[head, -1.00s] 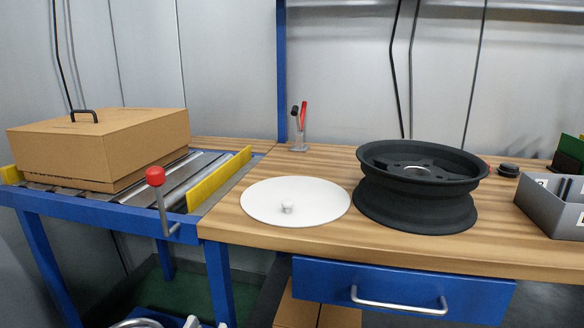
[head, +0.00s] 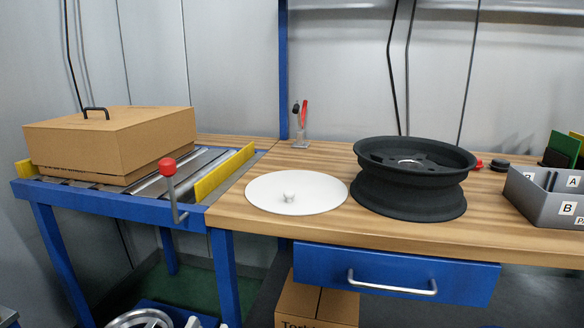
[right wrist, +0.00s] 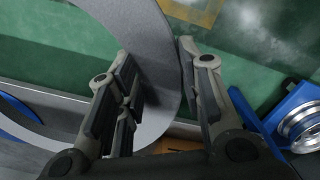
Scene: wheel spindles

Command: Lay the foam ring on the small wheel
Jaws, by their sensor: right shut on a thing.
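My right gripper (right wrist: 155,56) shows in the right wrist view, its fingers on either side of the rim of a large flat grey ring, the foam ring (right wrist: 135,25). It is shut on that ring, part of which lies behind the left finger. A silver wheel (right wrist: 303,125) on a blue part shows at the right edge of that view. In the head view a silver wheel (head: 139,320) is cut off at the bottom left, and a black wheel (head: 411,190) stands on the bench. I cannot tell which is the small wheel. My left gripper is out of view.
A white disc with a knob (head: 296,205) lies beside the black wheel on the wooden bench (head: 250,228). A brown box (head: 110,140) sits on the roller conveyor to the left, near a red-knobbed lever (head: 168,166). A grey bin (head: 545,205) stands at the right.

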